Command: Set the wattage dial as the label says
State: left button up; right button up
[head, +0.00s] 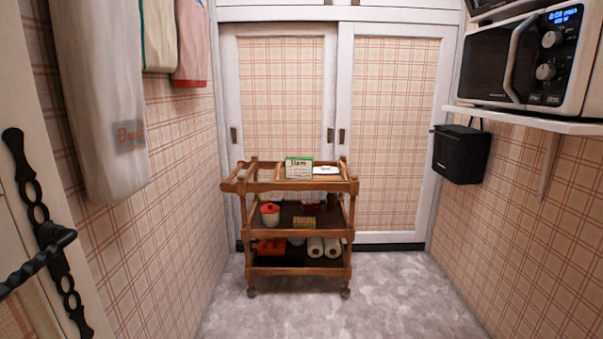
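A microwave (520,60) with a dark door and a curved handle stands on a white wall shelf at the upper right, cut off by the picture's edge. A green and white packet (299,168) with printed text stands on the cart's top; the text is not legible. Neither of my grippers is in view.
A wooden cart (241,187) with several items stands ahead before sliding doors (388,130). A black box (461,153) hangs on the right wall under the shelf (530,120). Towels (100,90) hang at left, above black ironwork (60,240). The grey floor in front is clear.

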aim_at(552, 40)
jog(key=z, duration=1.3)
